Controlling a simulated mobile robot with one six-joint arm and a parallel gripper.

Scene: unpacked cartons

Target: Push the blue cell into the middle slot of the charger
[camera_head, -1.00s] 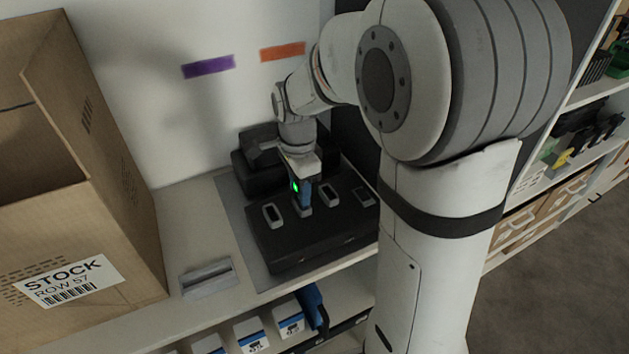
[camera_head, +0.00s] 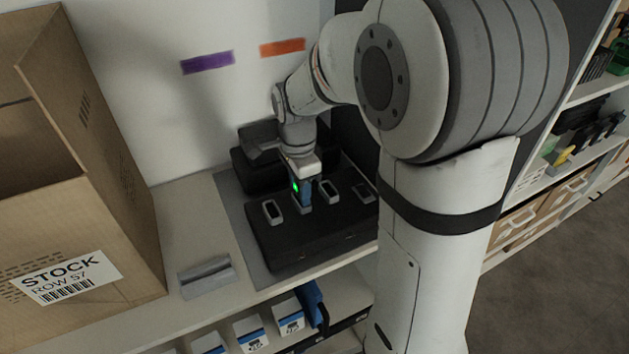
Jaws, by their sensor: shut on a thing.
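The charger (camera_head: 300,240) is a black block on a grey mat, with light-rimmed slots on its top. My gripper (camera_head: 301,181) points down from above and is shut on the cell's upper part. A small green light shows there. The fingertips are small and partly hidden.
An open cardboard carton (camera_head: 75,200) stands on the left of the shelf. A grey holder (camera_head: 206,278) lies between it and the charger. A dark device (camera_head: 257,150) stands behind the charger. White-and-blue boxes (camera_head: 251,334) fill the shelf below.

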